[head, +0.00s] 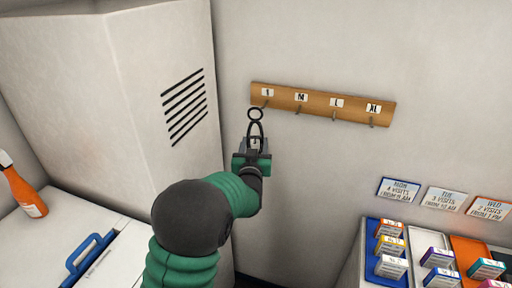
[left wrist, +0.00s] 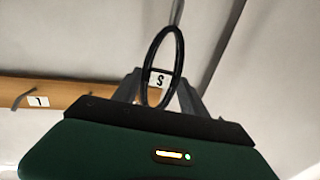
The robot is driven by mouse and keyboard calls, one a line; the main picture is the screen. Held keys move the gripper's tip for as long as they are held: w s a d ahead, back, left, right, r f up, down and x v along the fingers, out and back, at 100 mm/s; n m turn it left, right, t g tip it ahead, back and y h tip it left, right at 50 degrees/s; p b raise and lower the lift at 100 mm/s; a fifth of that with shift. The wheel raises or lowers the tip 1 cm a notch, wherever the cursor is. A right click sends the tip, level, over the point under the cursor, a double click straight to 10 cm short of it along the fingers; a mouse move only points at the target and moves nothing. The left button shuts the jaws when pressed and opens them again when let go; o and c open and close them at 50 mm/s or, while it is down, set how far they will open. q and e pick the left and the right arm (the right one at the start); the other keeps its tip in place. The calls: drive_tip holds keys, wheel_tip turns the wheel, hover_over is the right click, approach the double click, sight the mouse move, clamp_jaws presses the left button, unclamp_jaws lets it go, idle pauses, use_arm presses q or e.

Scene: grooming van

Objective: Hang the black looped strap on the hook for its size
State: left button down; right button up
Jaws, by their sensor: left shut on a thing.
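The black looped strap (head: 255,114) stands up from my left gripper (head: 254,141), which is shut on its lower part. The loop is upright, just below and slightly left of the S hook (head: 265,104). I cannot tell whether the loop touches the hook. The wooden hook board (head: 316,99) carries labels S, M, L and XL, left to right, each above a small hook. My right gripper is out of view.
A pale cabinet (head: 120,90) with slots stands left of the board. Day cards (head: 399,190) and trays with small boxes (head: 392,265) are at lower right. The wall around the board is clear.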

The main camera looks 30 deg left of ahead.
sight(262, 141)
use_arm(q)
drive_tip(key=shift+w+a, duration=0.2)
drive_tip(key=shift+w, duration=0.45)
drive_tip(key=shift+w+d+r+p, duration=0.1)
drive_tip(key=shift+w+d+p, duration=0.15)
drive_tip(key=shift+w, duration=0.25)
drive_tip(key=shift+w+d+p, duration=0.1)
drive_tip(key=shift+w+d, duration=0.25)
drive_tip(key=shift+w, duration=0.65)
drive_tip(key=shift+w+a+f+b, duration=0.5)
drive_tip(key=shift+a+f+b, duration=0.2)
drive_tip(key=shift+a+f, duration=0.15)
drive_tip(key=shift+d+r, duration=0.15)
drive_tip(key=shift+d, duration=0.3)
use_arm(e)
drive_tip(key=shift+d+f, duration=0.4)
use_arm(q)
drive_tip(key=shift+a, duration=0.15)
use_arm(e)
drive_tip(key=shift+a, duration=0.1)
